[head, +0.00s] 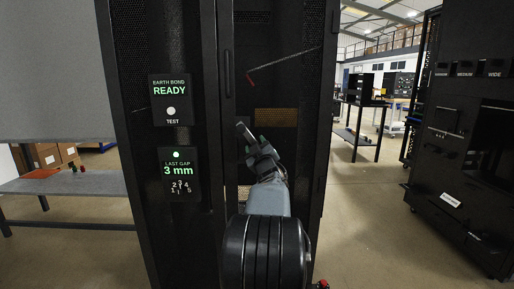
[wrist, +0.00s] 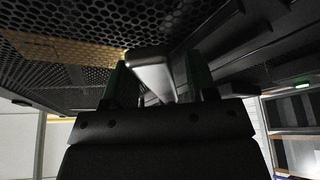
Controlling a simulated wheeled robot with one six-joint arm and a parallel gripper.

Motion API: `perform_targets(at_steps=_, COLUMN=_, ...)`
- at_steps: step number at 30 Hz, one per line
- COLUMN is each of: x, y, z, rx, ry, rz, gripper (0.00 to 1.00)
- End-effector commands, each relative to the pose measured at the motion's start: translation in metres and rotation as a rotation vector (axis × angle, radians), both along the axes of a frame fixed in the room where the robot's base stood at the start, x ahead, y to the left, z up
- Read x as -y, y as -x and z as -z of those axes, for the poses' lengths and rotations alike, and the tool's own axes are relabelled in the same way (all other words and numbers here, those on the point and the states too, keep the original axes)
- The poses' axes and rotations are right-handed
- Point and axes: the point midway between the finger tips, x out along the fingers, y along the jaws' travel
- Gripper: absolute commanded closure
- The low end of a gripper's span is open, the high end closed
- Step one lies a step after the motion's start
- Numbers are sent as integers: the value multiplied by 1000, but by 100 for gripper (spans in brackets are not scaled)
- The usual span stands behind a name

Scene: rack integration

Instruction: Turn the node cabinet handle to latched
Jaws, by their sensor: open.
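The node cabinet (head: 300,160) is a tall black rack with a perforated door. Its handle (head: 244,132) shows as a short grey bar on the door, tilted with its upper end to the left. My gripper (head: 262,150) is at the handle and hides its lower part. In the wrist view, the pale grey handle (wrist: 150,72) runs between the two dark green fingers of my gripper (wrist: 160,80). The fingers are open around it; whether either touches it I cannot tell. The perforated door (wrist: 60,50) fills the upper part of that view.
Left of the door, a panel (head: 171,100) reads "EARTH BOND READY" and another (head: 179,172) reads "LAST GAP 3 mm". A thin rod with a red end (head: 250,80) crosses the upper door. A black machine (head: 465,150) stands at right.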

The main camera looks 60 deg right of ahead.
Motion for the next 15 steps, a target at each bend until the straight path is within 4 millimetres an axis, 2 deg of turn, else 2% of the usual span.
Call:
perform_targets(at_steps=8, x=-4, y=5, z=1, rx=1, ry=2, rz=0, gripper=48)
perform_targets(at_steps=15, x=-29, y=36, z=13, rx=-1, ry=3, rz=2, gripper=48)
